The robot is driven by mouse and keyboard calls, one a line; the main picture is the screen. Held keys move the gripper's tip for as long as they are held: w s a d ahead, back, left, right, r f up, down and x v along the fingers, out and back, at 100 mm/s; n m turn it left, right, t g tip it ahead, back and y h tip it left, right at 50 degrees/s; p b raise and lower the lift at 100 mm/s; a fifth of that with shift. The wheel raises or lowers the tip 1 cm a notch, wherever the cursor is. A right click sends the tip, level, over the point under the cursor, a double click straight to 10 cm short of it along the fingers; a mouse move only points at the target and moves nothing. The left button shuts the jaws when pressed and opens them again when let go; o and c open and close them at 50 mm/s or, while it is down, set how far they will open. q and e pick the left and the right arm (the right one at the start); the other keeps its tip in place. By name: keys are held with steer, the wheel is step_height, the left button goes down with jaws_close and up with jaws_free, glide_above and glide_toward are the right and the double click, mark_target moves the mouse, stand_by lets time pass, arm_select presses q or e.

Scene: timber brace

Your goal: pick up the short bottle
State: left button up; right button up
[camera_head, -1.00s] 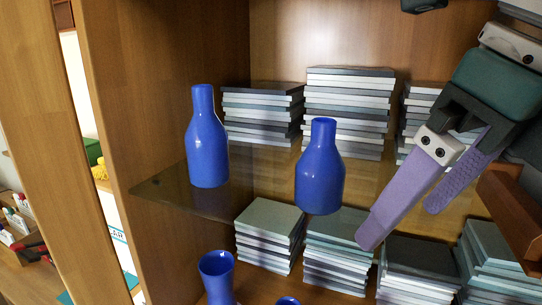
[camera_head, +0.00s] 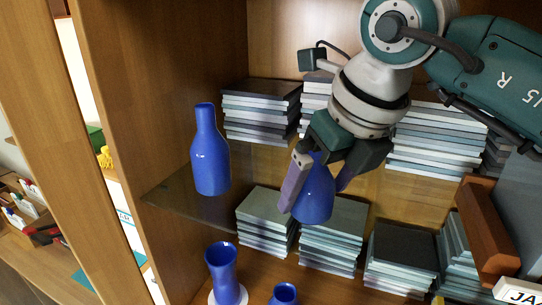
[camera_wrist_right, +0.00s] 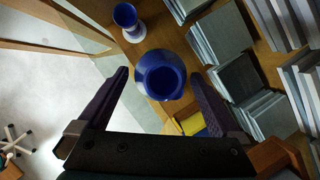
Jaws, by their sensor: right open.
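The short blue bottle (camera_head: 316,200) stands upright on the glass shelf, right of a taller blue bottle (camera_head: 210,165). My right gripper (camera_head: 314,196) is open, with its purple fingers on either side of the short bottle. The gripper hides the bottle's neck in the head view. In the right wrist view, the short bottle (camera_wrist_right: 162,76) appears mouth-on between the fingertips of the right gripper (camera_wrist_right: 160,74), with gaps at both sides. My left gripper is not in view.
Stacks of grey and white slabs (camera_head: 260,112) stand behind the bottles, with more stacks (camera_head: 332,232) on the lower level. A blue vase (camera_head: 222,270) and another blue vessel (camera_head: 284,294) stand below. A wooden side wall (camera_head: 165,90) bounds the left.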

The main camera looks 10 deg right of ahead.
steer(key=shift+w+f, duration=0.2)
steer(key=shift+f, duration=0.45)
steer(key=shift+c, duration=0.2)
steer(key=c, duration=1.5)
